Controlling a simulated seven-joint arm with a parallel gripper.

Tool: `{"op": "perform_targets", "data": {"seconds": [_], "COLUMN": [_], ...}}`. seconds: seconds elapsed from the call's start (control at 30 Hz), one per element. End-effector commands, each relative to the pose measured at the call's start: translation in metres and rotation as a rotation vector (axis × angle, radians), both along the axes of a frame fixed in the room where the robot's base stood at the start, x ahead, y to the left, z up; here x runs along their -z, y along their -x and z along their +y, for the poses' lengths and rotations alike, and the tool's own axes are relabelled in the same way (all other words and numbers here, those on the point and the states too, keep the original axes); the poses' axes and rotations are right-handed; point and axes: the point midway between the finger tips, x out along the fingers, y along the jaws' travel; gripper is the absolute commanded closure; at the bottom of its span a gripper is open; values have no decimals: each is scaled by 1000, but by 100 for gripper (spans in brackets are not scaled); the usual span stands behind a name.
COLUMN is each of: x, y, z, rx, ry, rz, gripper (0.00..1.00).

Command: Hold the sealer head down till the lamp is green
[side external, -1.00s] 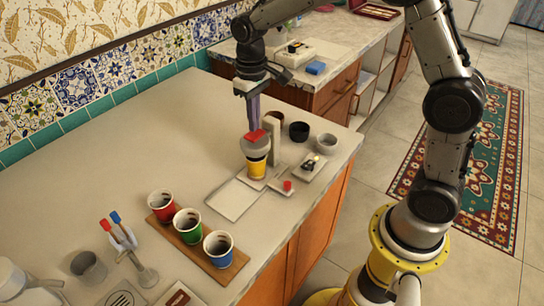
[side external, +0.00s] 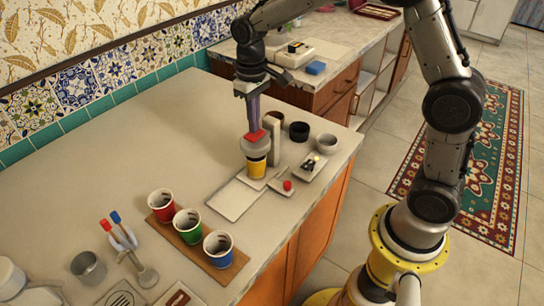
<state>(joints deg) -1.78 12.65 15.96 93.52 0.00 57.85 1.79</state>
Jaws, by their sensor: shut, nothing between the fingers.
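The sealer has a grey column (side external: 274,128) and a round grey head (side external: 256,148) with a red pad (side external: 255,136) on top. The head rests on or very close over a yellow cup (side external: 257,168). My gripper (side external: 254,129) points down with its long purple fingers shut and empty. Its tips meet the red pad from above. A small red round part (side external: 287,185) sits on a pale base in front of the sealer. I cannot tell whether it is the lamp. No green light is clear to me.
A small tray (side external: 303,173) with dark pieces and dark and grey bowls (side external: 299,131) stand right of the sealer. A flat pale plate (side external: 234,200) lies in front. Red, green and blue cups stand on a wooden board (side external: 184,247). The counter's left middle is clear.

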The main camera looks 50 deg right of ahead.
Motion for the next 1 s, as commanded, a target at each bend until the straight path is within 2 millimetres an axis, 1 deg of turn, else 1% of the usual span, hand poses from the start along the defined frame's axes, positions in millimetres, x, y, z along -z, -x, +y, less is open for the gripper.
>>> {"op": "perform_targets", "data": {"seconds": [0.67,1.0], "x": [23,23], "y": [1,1], "z": [0,0], "rx": [0,0], "ry": [0,0], "rz": [3,4], "gripper": [100,100]}}
